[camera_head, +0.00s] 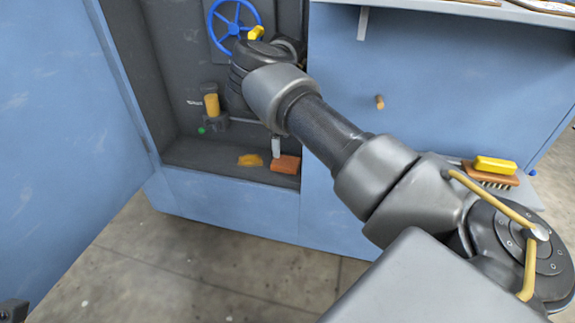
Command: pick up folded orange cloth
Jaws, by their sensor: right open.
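The folded orange cloth (287,163) is a small orange-red block shape on the floor of the open recess in the blue machine, near the recess's right edge. My right arm reaches across the picture into the recess. My right gripper (276,150) points down, and one pale finger shows just above and beside the cloth's left end. It is open; the other finger and most of the gripper are hidden behind the arm. I cannot tell whether the finger touches the cloth.
An orange-yellow patch (250,160) lies left of the cloth. A jar with amber contents (211,104) is on the recess wall, below a blue handwheel (222,18). A brush (490,178) with a yellow block (495,165) sits on a right-hand shelf. A blue panel (65,130) bounds the left.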

